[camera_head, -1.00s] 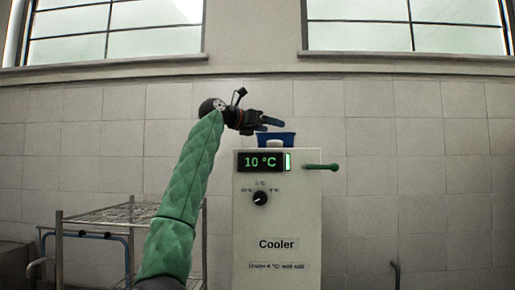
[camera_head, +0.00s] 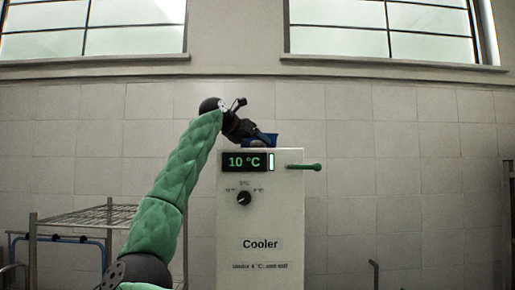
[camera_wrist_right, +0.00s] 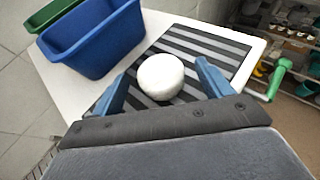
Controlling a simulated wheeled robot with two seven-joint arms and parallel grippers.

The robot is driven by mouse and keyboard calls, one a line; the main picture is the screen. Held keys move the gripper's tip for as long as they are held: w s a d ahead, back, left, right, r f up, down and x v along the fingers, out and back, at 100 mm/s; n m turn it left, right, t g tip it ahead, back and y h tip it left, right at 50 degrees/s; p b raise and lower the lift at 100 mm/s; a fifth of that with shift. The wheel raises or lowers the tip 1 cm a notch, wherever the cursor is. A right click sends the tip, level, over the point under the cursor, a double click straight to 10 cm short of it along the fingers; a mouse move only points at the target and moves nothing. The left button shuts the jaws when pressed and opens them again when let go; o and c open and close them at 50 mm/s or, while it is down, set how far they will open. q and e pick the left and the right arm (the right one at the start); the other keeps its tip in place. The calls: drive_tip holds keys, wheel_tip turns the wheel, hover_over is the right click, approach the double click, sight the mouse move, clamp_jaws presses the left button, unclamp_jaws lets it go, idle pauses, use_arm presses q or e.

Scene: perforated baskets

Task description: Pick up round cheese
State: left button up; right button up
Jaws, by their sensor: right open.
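The round cheese (camera_wrist_right: 161,77) is a white, squat round piece on a dark striped mat (camera_wrist_right: 207,50) on top of the white cooler (camera_head: 262,215). In the wrist view it sits between the two blue fingers of my right gripper (camera_wrist_right: 160,72), which are open with a gap on both sides. My left gripper is not in view.
A blue basket (camera_wrist_right: 103,42) stands on the cooler top beside the cheese, with a green basket (camera_wrist_right: 50,14) behind it. A green handle (camera_wrist_right: 277,80) sticks out at the cooler's side. A wire-shelf cart (camera_head: 85,216) stands at left in the head view.

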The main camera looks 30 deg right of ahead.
drive_tip(key=x, duration=0.2)
drive_tip(key=shift+w+d+f, duration=0.1)
drive_tip(key=shift+d, duration=0.15)
drive_tip(key=shift+a, duration=0.25)
drive_tip(key=shift+c, duration=0.9)
drive_tip(key=shift+d, duration=0.1)
drive_tip(key=c, duration=1)
drive_tip(key=shift+o, duration=0.2)
